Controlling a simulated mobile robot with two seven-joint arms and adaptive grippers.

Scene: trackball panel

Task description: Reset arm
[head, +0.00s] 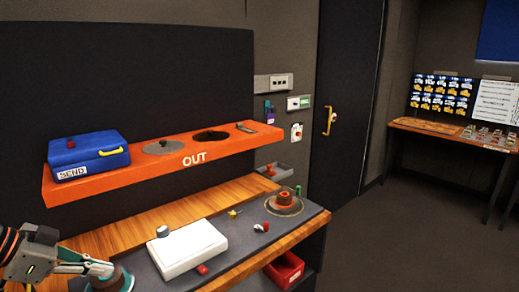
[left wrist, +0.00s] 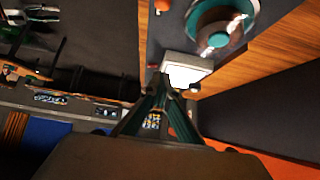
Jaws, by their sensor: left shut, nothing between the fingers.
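My left gripper (head: 104,268) comes in at the lower left of the head view, shut and empty. Its fingertips are near a teal round piece on a dark base (head: 122,279), partly cut off by the frame; I cannot tell whether they touch. In the left wrist view the closed fingers (left wrist: 164,82) point toward the white box (left wrist: 187,70). The teal round piece (left wrist: 212,40) lies beyond and to the right of the fingers there. In the head view the white box (head: 190,252) with a grey knob sits on the dark bench mat. My right gripper is not in view.
An orange shelf (head: 110,183) marked OUT holds a blue SEND box (head: 88,154) and a grey disc (head: 165,147). A red-brown knob on a round base (head: 284,203) stands at the bench's right. A red bin (head: 285,269) is below. Open floor lies right.

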